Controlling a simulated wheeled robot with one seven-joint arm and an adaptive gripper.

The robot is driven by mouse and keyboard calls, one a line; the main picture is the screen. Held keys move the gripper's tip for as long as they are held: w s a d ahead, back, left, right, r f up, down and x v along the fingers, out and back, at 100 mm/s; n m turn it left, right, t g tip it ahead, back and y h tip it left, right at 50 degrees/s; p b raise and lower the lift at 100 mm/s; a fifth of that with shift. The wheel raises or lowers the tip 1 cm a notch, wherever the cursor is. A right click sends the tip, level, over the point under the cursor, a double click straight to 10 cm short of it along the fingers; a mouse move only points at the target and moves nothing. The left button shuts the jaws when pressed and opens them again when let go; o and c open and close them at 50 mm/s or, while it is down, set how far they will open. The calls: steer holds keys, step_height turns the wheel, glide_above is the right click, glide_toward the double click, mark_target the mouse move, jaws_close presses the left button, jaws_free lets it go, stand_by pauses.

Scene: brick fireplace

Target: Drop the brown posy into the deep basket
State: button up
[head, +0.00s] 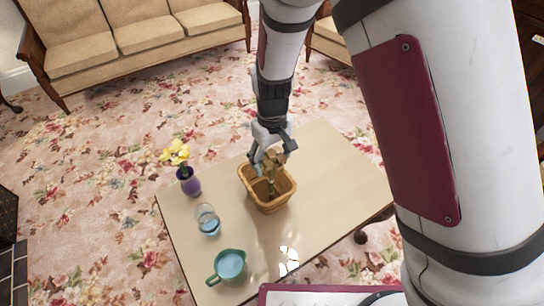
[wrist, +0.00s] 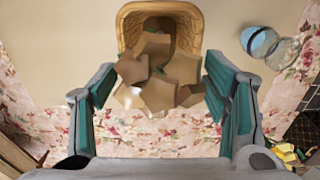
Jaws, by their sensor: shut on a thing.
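The brown posy (head: 272,182) is a bunch of brown, angular blooms. My gripper (head: 270,153) is shut on it and holds it over the deep basket (head: 275,206), with its lower part inside the opening as seen in the head view. In the wrist view the posy (wrist: 155,80) sits between the two fingers of my gripper (wrist: 160,88), and its blooms cover part of the woven tan basket (wrist: 127,24). The basket stands on the table. Whether the posy touches the basket is hidden.
On the table (head: 325,180), a purple vase with yellow flowers (head: 186,178), a glass with blue liquid (head: 208,222) and a green mug (head: 230,268) stand left of the basket. The tabletop right of the basket is clear. A sofa (head: 130,40) stands behind.

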steer(key=shift+f, duration=0.6)
steer(key=o, duration=1.1)
step_height(320, 180, up, 13)
steer(key=p, duration=0.2)
steer(key=shift+r+p, duration=0.2)
steer(key=shift+p, duration=0.2)
steer(key=shift+d, duration=0.1)
